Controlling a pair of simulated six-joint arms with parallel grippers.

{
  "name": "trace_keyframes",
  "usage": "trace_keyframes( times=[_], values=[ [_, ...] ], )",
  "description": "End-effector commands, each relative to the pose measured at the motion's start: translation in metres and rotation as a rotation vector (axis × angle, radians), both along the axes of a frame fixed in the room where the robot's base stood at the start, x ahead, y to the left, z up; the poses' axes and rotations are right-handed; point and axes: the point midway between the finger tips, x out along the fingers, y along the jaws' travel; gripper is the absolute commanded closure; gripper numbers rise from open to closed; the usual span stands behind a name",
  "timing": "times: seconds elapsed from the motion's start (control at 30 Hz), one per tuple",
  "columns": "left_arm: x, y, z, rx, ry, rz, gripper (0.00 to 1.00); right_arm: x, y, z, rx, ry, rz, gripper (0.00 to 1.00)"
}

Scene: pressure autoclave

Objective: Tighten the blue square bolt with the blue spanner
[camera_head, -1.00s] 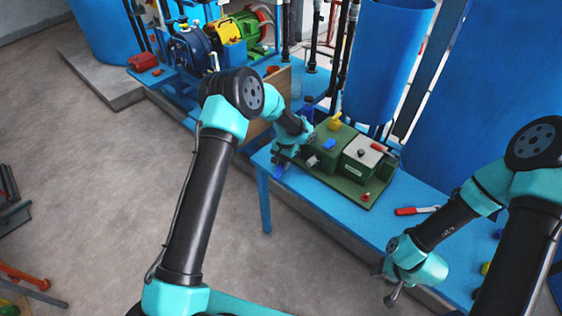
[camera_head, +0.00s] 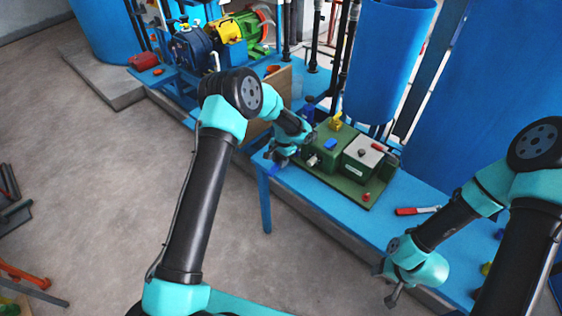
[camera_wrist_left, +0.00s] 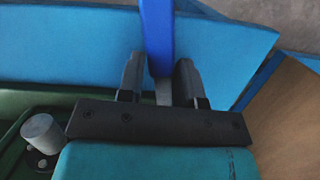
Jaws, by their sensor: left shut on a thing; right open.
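My left gripper (camera_head: 281,157) is at the left end of the green machine base, low over the blue bench. It is shut on the blue spanner, whose blue bar (camera_wrist_left: 157,35) stands out between the two fingers (camera_wrist_left: 159,82) in the left wrist view. The spanner's jaw is not clearly visible. A blue block (camera_head: 330,144) sits on top of the green box; I cannot tell whether it is the blue square bolt. My right gripper (camera_head: 394,298) is open and empty, hanging in front of the bench at the right.
The green machine (camera_head: 320,140) carries a yellow part (camera_head: 336,121) and a grey-topped box (camera_head: 363,152). A silver cylinder (camera_wrist_left: 42,132) stands beside my left gripper. A red-handled tool (camera_head: 416,211) lies on the bench. A brown board (camera_head: 272,95) stands behind my left wrist.

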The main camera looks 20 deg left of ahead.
Motion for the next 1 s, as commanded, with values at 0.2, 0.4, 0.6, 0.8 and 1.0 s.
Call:
trace_keyframes(
  times=[0.2, 0.4, 0.6, 0.8, 1.0],
  values=[
    [0.0, -0.005, 0.0, -0.003, -0.002, -0.015, 1.0, 0.0, 0.0, 0.0, 0.0, 0.0, 0.0, 0.5],
    [0.0, -0.004, 0.0, -0.003, -0.002, -0.011, 0.52, 0.0, 0.0, 0.0, 0.0, 0.0, 0.0, 0.5],
    [0.0, -0.002, 0.0, -0.001, -0.002, -0.007, 0.38, 0.0, 0.0, 0.0, 0.0, 0.0, 0.0, 0.5],
    [0.0, -0.001, 0.001, 0.0, -0.001, -0.005, 0.38, 0.0, 0.0, 0.0, 0.0, 0.0, 0.0, 0.5],
    [0.003, -0.002, 0.013, 0.001, -0.003, -0.004, 0.38, 0.0, 0.0, 0.0, 0.0, 0.0, 0.0, 0.5]
  ],
)
